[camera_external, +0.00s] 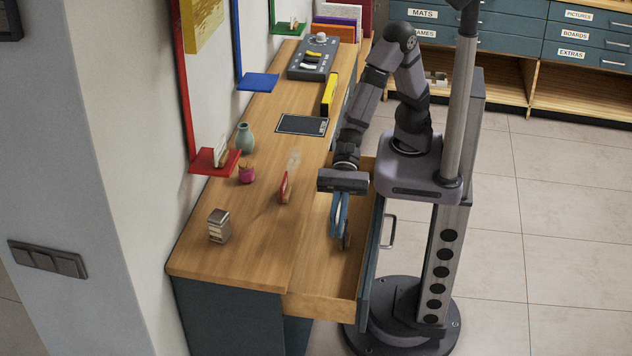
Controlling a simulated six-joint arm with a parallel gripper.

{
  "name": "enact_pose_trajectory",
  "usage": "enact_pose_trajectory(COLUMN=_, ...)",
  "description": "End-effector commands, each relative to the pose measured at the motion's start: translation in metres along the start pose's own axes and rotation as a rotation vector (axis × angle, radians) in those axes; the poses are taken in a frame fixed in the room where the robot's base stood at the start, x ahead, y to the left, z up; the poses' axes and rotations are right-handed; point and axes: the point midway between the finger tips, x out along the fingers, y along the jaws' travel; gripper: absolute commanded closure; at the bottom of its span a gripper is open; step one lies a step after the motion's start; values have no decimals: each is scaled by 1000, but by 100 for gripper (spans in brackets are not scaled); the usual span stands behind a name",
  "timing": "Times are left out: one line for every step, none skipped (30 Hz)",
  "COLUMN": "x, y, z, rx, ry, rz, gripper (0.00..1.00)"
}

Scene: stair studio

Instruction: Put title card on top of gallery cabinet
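The gallery cabinet (255,255) has a light wooden top and a dark blue-green body. Its drawer (322,308) is pulled open on the right side. My gripper (340,238) points down into the open drawer, its blue fingers close together. A thin greyish shape (347,236) shows beside the fingertips; I cannot tell whether it is a held card or part of the gripper. No title card can be identified for certain. A small red and white upright piece (284,187) stands on the cabinet top, left of my gripper.
A red wall shelf (205,163) overhangs the left edge. The near top has bare room.

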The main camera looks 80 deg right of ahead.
Motion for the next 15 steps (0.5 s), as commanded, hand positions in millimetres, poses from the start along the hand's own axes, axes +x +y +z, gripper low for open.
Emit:
enact_pose_trajectory(x=-5, y=0, z=13, rx=-7, ry=-6, rz=-3, gripper=100)
enact_pose_trajectory(x=-8, y=-1, z=18, rx=-8, ry=-6, rz=-5, gripper=100)
enact_pose_trajectory(x=-10, y=0, z=25, rx=-6, ry=-5, rz=-2, gripper=100)
enact_pose_trajectory(x=-12, y=0, z=30, rx=-6, ry=-5, rz=-2, gripper=100)
enact_pose_trajectory(x=-14, y=0, z=34, rx=-7, ry=-5, rz=-2, gripper=100)
enact_pose_trajectory(x=-17, y=-1, z=41, rx=-6, ry=-5, rz=-3, gripper=100)
enact_pose_trajectory(x=-19, y=-1, z=45, rx=-6, ry=-4, rz=-4, gripper=100)
enact_pose_trajectory(x=-20, y=0, z=49, rx=-5, ry=-3, rz=-2, gripper=100)
enact_pose_trajectory(x=-22, y=0, z=55, rx=-5, ry=-4, rz=-1, gripper=100)
enact_pose_trajectory(x=-24, y=0, z=59, rx=-5, ry=-4, rz=-2, gripper=100)
enact_pose_trajectory(x=-26, y=0, z=63, rx=-5, ry=-3, rz=-2, gripper=100)
enact_pose_trajectory(x=-29, y=-1, z=69, rx=-5, ry=-4, rz=-4, gripper=100)
enact_pose_trajectory(x=-31, y=-7, z=66, rx=5, ry=3, rz=-13, gripper=100)
enact_pose_trajectory(x=-34, y=-14, z=63, rx=12, ry=5, rz=-23, gripper=100)
enact_pose_trajectory(x=-37, y=-21, z=60, rx=16, ry=5, rz=-33, gripper=100)
